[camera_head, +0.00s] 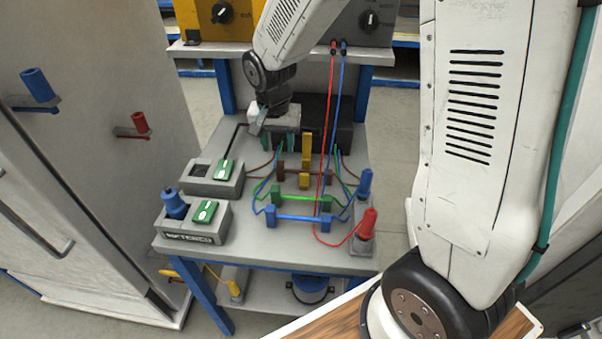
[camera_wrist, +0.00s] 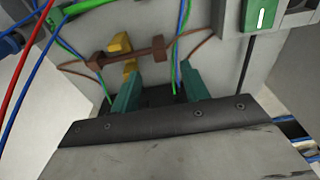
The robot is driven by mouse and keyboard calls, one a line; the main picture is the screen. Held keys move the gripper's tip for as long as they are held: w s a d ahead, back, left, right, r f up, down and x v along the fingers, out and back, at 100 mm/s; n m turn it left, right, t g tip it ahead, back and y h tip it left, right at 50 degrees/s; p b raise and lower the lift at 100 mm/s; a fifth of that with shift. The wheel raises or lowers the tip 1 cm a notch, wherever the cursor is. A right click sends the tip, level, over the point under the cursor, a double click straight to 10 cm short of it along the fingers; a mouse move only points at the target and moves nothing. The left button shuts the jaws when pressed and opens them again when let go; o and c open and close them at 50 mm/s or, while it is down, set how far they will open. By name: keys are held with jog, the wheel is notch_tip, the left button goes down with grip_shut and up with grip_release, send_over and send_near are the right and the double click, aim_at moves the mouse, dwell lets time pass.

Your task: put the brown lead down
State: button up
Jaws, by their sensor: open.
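The brown lead (camera_head: 303,173) lies on the grey table, a thin bar with a brown block at each end and brown wires running off both sides. It also shows in the wrist view (camera_wrist: 130,53). Yellow blocks (camera_head: 305,181) stand on both sides of its bar; whether they touch it I cannot tell. My gripper (camera_head: 279,148) is over the back of the table, behind the lead. Its green fingers are apart and empty in the wrist view (camera_wrist: 160,80), with the lead beyond their tips.
A green lead (camera_head: 300,198) and a blue lead (camera_head: 298,218) lie in front. Red (camera_head: 365,226) and blue (camera_head: 364,186) plugs stand at the right edge. Boxes with green switches (camera_head: 226,170) stand left. Red and blue cables hang down from the panel above, right of my gripper.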

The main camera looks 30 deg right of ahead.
aim_at(280, 163)
jog(key=f, duration=0.6)
jog(key=shift+w+d+f, duration=0.15)
jog(key=shift+w+d, duration=0.05)
jog(key=shift+w, duration=0.15)
grip_shut()
